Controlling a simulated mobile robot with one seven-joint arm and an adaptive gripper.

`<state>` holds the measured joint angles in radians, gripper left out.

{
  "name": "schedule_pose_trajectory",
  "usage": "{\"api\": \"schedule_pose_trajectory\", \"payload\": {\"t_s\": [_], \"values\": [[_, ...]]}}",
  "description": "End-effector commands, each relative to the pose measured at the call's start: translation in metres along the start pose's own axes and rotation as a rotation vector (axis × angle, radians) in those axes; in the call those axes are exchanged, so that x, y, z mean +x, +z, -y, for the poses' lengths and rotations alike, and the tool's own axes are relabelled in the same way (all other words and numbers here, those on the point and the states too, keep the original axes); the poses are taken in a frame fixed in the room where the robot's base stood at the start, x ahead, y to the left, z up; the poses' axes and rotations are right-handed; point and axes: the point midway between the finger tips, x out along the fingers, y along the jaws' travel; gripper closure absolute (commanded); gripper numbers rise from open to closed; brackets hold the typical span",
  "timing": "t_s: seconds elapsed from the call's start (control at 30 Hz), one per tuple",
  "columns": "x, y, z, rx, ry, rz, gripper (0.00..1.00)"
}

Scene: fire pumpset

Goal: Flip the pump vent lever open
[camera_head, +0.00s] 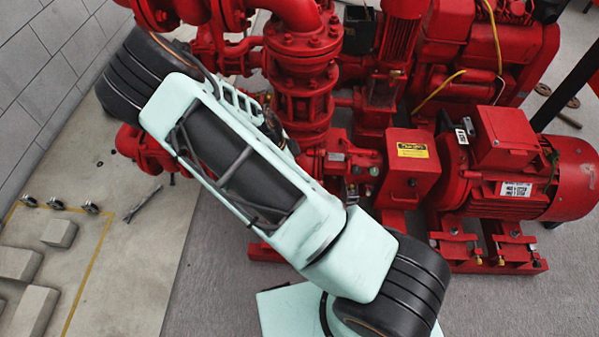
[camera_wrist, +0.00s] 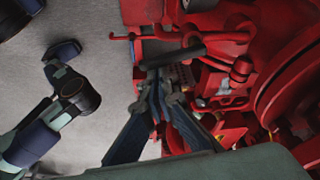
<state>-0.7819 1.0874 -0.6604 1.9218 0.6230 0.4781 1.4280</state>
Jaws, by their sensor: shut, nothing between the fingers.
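My gripper (camera_wrist: 162,84) shows in the wrist view with its two dark fingers drawn together at the tips, holding nothing. A short dark bar (camera_wrist: 173,55) lies slantwise just beyond the fingertips; it may be the vent lever, and I cannot tell whether the fingers touch it. A thin red rod with a bent end (camera_wrist: 123,37) sticks out to its left from the red pump (camera_wrist: 225,45). I cannot tell for sure which of the two is the vent lever. In the head view my arm hides the gripper and any lever.
A red motor (camera_head: 540,170) stands at the right beside a red housing with a yellow label (camera_head: 410,165). Red pipes and flanges (camera_head: 303,60) crowd the back. Grey blocks (camera_head: 58,233) lie on the left floor near a wall.

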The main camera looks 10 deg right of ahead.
Motion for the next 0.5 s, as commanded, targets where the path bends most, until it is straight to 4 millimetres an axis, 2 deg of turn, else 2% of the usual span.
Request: {"api": "schedule_pose_trajectory", "payload": {"t_s": [0.5], "values": [[0.001, 0.0, 0.015, -0.004, -0.001, 0.0, 1.0]]}}
